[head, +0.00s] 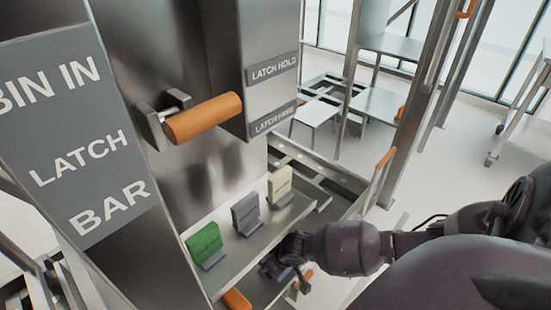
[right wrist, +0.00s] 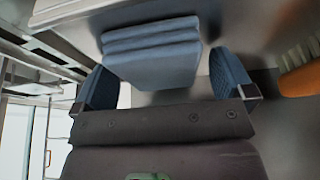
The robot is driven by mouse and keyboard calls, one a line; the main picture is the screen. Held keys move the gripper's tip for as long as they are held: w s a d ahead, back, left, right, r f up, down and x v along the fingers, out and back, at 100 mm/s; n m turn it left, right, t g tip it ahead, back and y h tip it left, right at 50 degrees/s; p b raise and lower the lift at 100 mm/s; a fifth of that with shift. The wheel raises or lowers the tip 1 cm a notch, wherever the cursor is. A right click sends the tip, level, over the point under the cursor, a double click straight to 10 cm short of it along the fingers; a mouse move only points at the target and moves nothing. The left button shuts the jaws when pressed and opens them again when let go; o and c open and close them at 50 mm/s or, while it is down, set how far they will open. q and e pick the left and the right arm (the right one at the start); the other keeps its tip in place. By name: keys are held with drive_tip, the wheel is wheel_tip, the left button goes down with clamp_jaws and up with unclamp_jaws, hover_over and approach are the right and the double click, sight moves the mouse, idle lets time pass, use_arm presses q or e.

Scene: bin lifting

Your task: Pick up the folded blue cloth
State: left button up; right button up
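The folded blue cloth (right wrist: 152,52) fills the upper middle of the right wrist view, a thick stack of layers on a grey metal surface. My right gripper (right wrist: 165,80) is open, with one blue-grey finger on each side of the cloth's near end. A gap shows between the cloth and the right-hand finger. The left-hand finger is close to the cloth's edge, and I cannot tell if it touches. In the head view my right gripper (head: 287,262) is low beside a metal shelf, and it mostly hides the cloth. My left gripper is not in view.
A metal shelf (head: 238,257) holds green (head: 204,241), grey (head: 246,213) and cream (head: 280,185) pieces in a row. A large orange handle (head: 204,117) juts from the steel cabinet above. Frames and rails stand behind; open floor lies at the right.

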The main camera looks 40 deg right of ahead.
drive_tip(key=c, duration=0.9)
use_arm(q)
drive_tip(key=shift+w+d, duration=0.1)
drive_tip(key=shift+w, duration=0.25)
use_arm(e)
drive_tip(key=shift+r, duration=0.15)
drive_tip(key=r+p, duration=0.1)
drive_tip(key=r, duration=0.3)
drive_tip(key=shift+w+r+p, duration=0.1)
drive_tip(key=shift+w+p, duration=0.1)
drive_tip(key=shift+p, duration=0.1)
use_arm(q)
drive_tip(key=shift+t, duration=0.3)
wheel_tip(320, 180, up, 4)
drive_tip(key=p, duration=0.3)
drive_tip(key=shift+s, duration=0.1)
use_arm(e)
drive_tip(key=s+d, duration=0.1)
drive_tip(key=s, duration=1.7)
drive_tip(key=shift+s+d+f, duration=0.15)
drive_tip(key=shift+d+f, duration=0.1)
drive_tip(key=shift+f, duration=0.05)
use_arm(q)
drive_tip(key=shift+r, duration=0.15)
